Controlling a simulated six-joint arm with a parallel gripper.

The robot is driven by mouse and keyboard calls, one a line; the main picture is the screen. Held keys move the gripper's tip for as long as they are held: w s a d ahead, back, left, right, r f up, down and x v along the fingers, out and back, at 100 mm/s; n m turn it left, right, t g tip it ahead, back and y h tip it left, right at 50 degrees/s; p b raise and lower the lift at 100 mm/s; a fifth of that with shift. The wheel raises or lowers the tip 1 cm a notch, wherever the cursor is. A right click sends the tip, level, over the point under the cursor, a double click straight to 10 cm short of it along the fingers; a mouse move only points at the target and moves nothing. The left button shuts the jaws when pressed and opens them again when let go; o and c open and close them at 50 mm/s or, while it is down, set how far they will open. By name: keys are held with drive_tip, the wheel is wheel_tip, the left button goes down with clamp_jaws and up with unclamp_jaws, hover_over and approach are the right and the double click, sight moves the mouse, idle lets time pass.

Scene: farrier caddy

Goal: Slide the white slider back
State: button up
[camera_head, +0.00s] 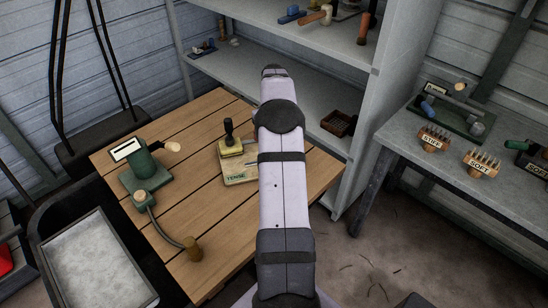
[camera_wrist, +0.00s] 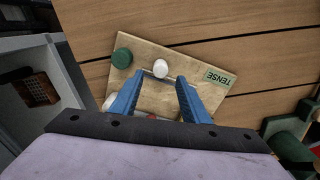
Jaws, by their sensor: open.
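A pale wooden board (camera_wrist: 195,62) with a green TENSE label lies on the slatted table, and it also shows in the head view (camera_head: 240,179), partly behind my arm. In the wrist view a round white knob, apparently the white slider (camera_wrist: 160,69), stands on the board. My gripper (camera_wrist: 160,76) is open, with its blue fingers over the board. The white knob shows between the fingertips, near their ends, with a gap on each side. Another white rounded part (camera_wrist: 110,101) is partly hidden behind the left finger. In the head view my arm hides the gripper.
A dark green knob (camera_wrist: 122,57) stands on the board left of the white one. A green device (camera_head: 143,166) with a cable sits on the table's left side. Grey shelves (camera_head: 308,107) stand behind the table. A grey tray (camera_head: 95,262) is at front left.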

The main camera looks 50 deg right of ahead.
drive_tip(key=shift+f+p, duration=0.5)
drive_tip(key=shift+f, duration=2.8)
drive_tip(key=shift+c, duration=0.4)
